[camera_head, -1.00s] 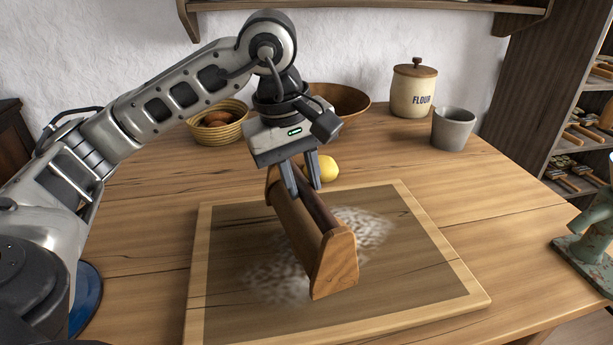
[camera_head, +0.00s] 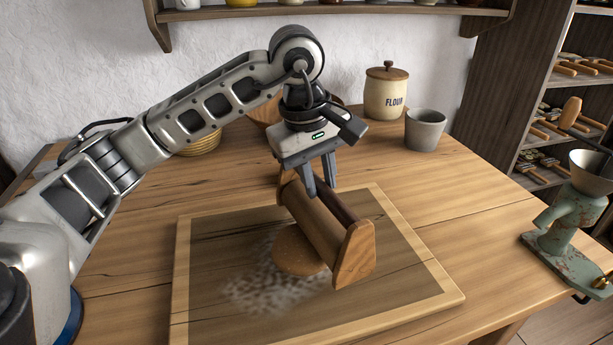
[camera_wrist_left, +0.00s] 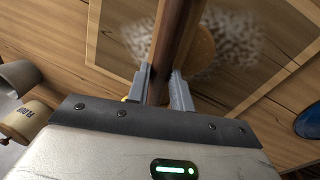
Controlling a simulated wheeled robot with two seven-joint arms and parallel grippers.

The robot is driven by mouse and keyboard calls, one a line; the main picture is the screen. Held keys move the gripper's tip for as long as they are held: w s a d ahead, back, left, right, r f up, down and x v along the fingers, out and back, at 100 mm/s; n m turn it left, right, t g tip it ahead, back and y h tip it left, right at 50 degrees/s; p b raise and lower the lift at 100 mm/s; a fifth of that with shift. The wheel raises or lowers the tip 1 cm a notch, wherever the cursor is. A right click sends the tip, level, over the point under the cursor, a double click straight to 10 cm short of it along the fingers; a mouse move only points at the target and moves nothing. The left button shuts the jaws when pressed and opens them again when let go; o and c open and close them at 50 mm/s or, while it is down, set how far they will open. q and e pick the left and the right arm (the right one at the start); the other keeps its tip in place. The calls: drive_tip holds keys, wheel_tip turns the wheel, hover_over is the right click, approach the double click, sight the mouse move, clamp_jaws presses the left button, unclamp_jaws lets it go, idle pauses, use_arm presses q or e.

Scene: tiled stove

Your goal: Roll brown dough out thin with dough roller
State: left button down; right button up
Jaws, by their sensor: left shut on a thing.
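The dough roller (camera_head: 314,222) is a wooden roller with flat end plates and a dark handle bar. My left gripper (camera_head: 319,190) is shut on its handle bar; the roller (camera_wrist_left: 172,45) also shows between the fingers in the left wrist view. The brown dough (camera_head: 297,250) is a flat round piece on the board (camera_head: 410,300), partly hidden behind the roller. In the left wrist view the dough (camera_wrist_left: 205,45) shows beside the roller. I cannot tell whether the roller touches the dough. My right gripper is not in view.
White flour (camera_head: 262,288) is dusted on the board around the dough. A flour jar (camera_head: 385,92) and a grey cup (camera_head: 425,130) stand at the back of the table. A green metal grinder (camera_head: 570,215) stands at the right edge. A shelf unit is at the right.

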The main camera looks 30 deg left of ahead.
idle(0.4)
use_arm(q)
drive_tip(key=s+a+b, duration=0.3)
drive_tip(key=s, duration=0.3)
drive_tip(key=shift+a, duration=0.2)
drive_tip(key=shift+f, duration=0.1)
wheel_tip(320, 180, up, 7)
drive_tip(key=w+d+p, duration=0.1)
drive_tip(key=w+p, duration=0.1)
drive_tip(key=p, duration=0.4)
drive_tip(key=shift+w, duration=0.15)
idle(0.6)
drive_tip(key=shift+d, duration=0.1)
idle(0.8)
